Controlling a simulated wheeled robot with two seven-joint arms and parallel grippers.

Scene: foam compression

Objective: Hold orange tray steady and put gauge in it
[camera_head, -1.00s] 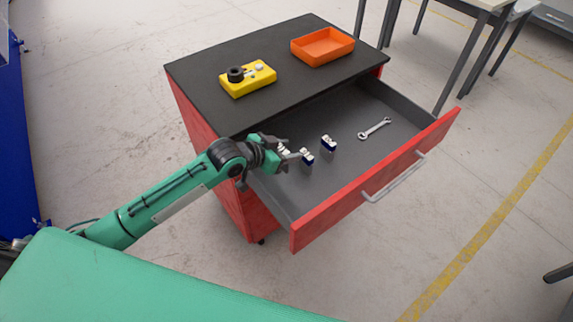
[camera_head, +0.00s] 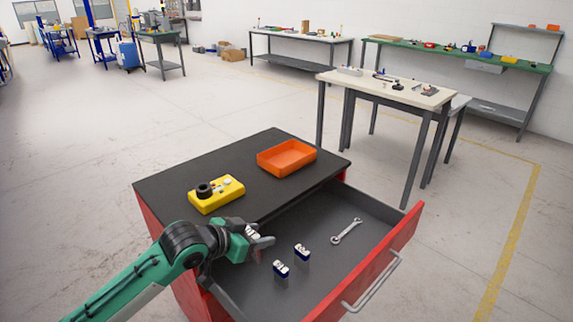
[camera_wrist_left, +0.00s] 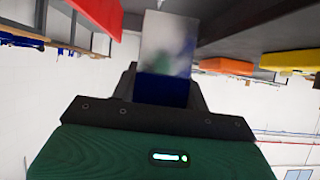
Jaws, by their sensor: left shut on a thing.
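The orange tray (camera_head: 288,158) sits empty at the back right of the black cabinet top; its edge also shows in the wrist view (camera_wrist_left: 226,66). My left gripper (camera_head: 262,241) is shut on a small white-and-blue block (camera_wrist_left: 166,88), mostly hidden by the fingers in the head view. The gripper is above the open drawer, in front of the tray and apart from it. A yellow device (camera_head: 217,196) with a black round part stands on the cabinet top, left of the tray. I cannot tell which item is the gauge. My right gripper is not in view.
The red drawer front (camera_head: 385,255) has a metal handle. The cabinet top is clear around the tray.

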